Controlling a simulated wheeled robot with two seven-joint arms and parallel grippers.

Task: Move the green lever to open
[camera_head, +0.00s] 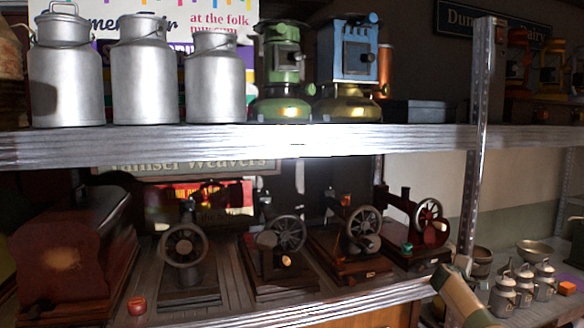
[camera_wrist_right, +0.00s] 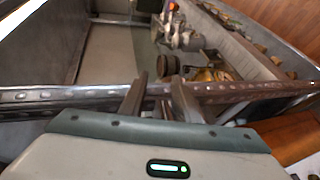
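No part is clearly a green lever. A small teal-green knob (camera_head: 407,248) sits at the base of the rightmost sewing machine (camera_head: 425,222) on the lower shelf; I cannot tell whether it is the lever. My right gripper (camera_head: 463,264) is at the lower right of the head view, right of that machine, near the metal post. The knob is not identifiable in the wrist view. My left gripper is out of view.
A perforated metal post (camera_head: 474,150) rises near my right gripper. The upper shelf edge (camera_head: 300,138) spans above the sewing machines. Small metal cans (camera_head: 503,298) and an orange block (camera_head: 566,288) stand at the lower right. A small red object (camera_head: 137,305) lies at the lower left.

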